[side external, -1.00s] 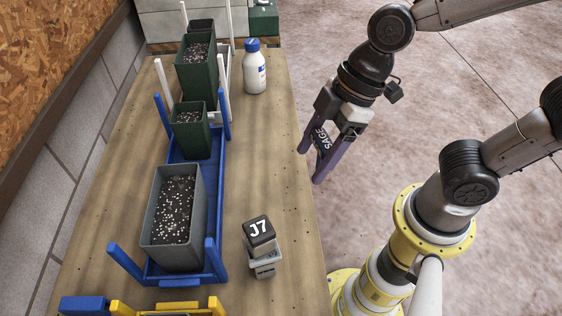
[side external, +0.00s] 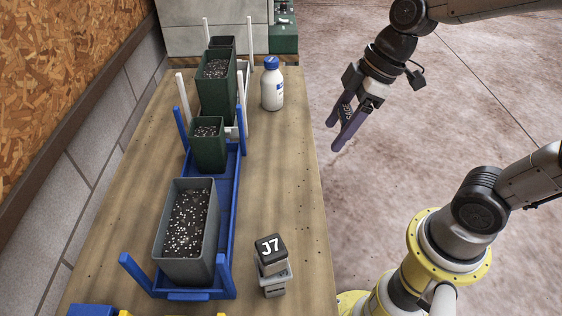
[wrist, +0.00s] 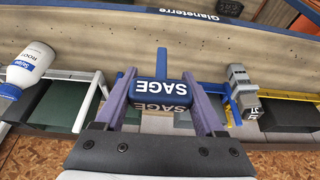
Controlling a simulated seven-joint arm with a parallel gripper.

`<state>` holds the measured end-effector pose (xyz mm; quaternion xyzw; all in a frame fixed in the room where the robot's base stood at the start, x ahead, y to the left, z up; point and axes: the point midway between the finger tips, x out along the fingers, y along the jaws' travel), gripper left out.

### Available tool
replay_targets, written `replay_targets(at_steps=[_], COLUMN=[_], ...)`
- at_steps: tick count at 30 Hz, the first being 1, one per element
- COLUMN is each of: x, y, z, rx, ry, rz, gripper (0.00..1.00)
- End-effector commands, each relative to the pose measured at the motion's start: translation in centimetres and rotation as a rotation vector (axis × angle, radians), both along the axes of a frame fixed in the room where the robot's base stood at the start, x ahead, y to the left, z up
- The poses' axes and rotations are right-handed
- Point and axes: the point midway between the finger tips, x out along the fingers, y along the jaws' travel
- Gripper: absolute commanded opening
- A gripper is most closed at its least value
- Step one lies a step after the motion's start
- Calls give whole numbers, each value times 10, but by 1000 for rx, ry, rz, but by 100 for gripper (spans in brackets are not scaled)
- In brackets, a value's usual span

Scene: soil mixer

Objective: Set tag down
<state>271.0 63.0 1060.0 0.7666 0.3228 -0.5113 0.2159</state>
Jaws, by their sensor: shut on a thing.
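The tag is a dark block with white SAGE lettering. In the wrist view, the tag (wrist: 160,92) sits between the two purple fingers of my gripper (wrist: 162,100), which are shut on it. In the side external view, my gripper (side external: 341,135) points downward off the right edge of the table, with the tag (side external: 346,110) partly hidden between its fingers. The tag is in the air, apart from the table.
A J7 block (side external: 270,247) sits on a grey holder near the table's right edge. Soil-filled pots (side external: 187,222) stand in a blue rack (side external: 228,190). A white bottle (side external: 272,90) stands behind. Bare tabletop (side external: 285,165) lies between bottle and J7 block.

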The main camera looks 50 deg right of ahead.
Motion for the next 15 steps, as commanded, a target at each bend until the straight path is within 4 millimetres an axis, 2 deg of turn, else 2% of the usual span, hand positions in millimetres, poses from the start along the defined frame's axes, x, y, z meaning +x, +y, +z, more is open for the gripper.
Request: replay_targets(at_steps=[5, 15], x=[21, 93], y=[1, 17], z=[-11, -44], rx=[0, 1], ry=[8, 7], rz=[-14, -13], gripper=[19, 19])
